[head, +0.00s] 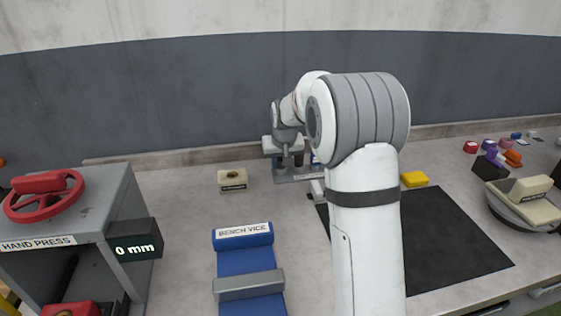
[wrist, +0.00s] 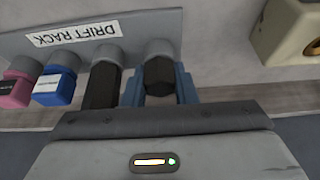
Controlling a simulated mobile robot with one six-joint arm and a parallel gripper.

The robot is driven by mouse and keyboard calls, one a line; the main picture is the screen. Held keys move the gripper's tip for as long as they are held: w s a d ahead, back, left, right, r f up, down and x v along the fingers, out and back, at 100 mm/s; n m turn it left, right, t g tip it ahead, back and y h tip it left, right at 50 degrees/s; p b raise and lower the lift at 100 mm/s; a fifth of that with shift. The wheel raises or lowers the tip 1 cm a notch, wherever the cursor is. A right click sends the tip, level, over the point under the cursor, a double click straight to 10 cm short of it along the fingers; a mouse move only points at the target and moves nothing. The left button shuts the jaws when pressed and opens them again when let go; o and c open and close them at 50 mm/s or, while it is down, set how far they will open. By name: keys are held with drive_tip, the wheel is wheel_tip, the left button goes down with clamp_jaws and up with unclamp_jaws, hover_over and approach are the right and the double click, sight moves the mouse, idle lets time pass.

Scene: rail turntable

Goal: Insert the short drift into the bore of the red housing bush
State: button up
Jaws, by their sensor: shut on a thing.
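My gripper (wrist: 160,88) is at the drift rack (wrist: 130,25), its two blue-grey fingers shut on the dark hexagonal head of a drift (wrist: 158,75). The drift's grey round part lies in line with those of its neighbours at the rack; I cannot tell whether it is lifted. No length marking shows on it. In the head view my gripper (head: 290,157) is over the rack (head: 298,178) at the back of the bench, mostly hidden by my arm. A red block (head: 70,309), likely the red housing, sits inside the hand press, cut off by the frame; its bore is barely visible.
Another dark drift (wrist: 103,85), a blue one (wrist: 54,86) and a pink one (wrist: 16,90) stand alongside. A beige block (head: 233,181) with a brass bush is left of the rack. The hand press (head: 130,190), blue bench vice (head: 243,238) and black mat (head: 450,240) occupy the bench.

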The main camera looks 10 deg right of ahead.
clamp_jaws()
drive_tip(key=shift+r+p, duration=0.5)
drive_tip(key=shift+r, duration=0.3)
drive_tip(key=shift+r+p, duration=1.95)
drive_tip(key=shift+r, duration=1)
drive_tip(key=shift+r, duration=0.1)
wheel_tip(320, 180, up, 5)
drive_tip(key=p, duration=0.3)
